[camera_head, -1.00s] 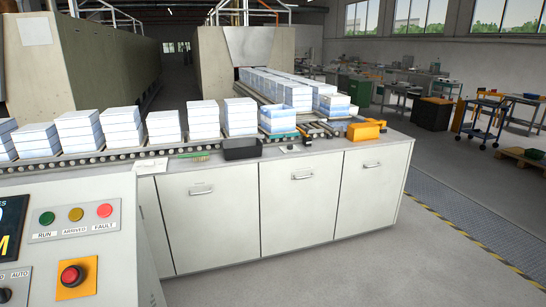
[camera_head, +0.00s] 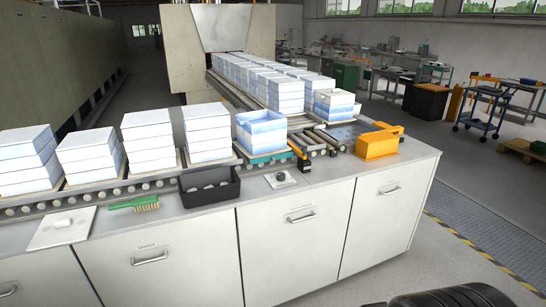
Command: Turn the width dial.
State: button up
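A small dark knob on a pale square plate (camera_head: 281,178) sits on the cabinet top, right of the black bin. It looks like the width dial, but its label and markings are too small to read. A dark rounded shape at the bottom right edge seems to be part of my own arm. My gripper's fingers do not show, and nothing is seen touching the dial.
A black bin (camera_head: 209,191), a green brush (camera_head: 135,204) and a white plate (camera_head: 62,228) lie left of the dial. Block stacks (camera_head: 148,138) stand on the roller conveyor behind. An orange device (camera_head: 378,143) sits at right. The grey floor in front is open.

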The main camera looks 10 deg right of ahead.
aim_at(281, 176)
jog(key=i+u, duration=0.1)
jog(key=i, duration=0.55)
jog(key=i+l+u, duration=0.1)
jog(key=i, duration=0.55)
jog(key=i+l+u, duration=0.1)
jog(key=i, duration=0.55)
jog(key=i+l+u, duration=0.2)
jog(key=k+j, duration=0.05)
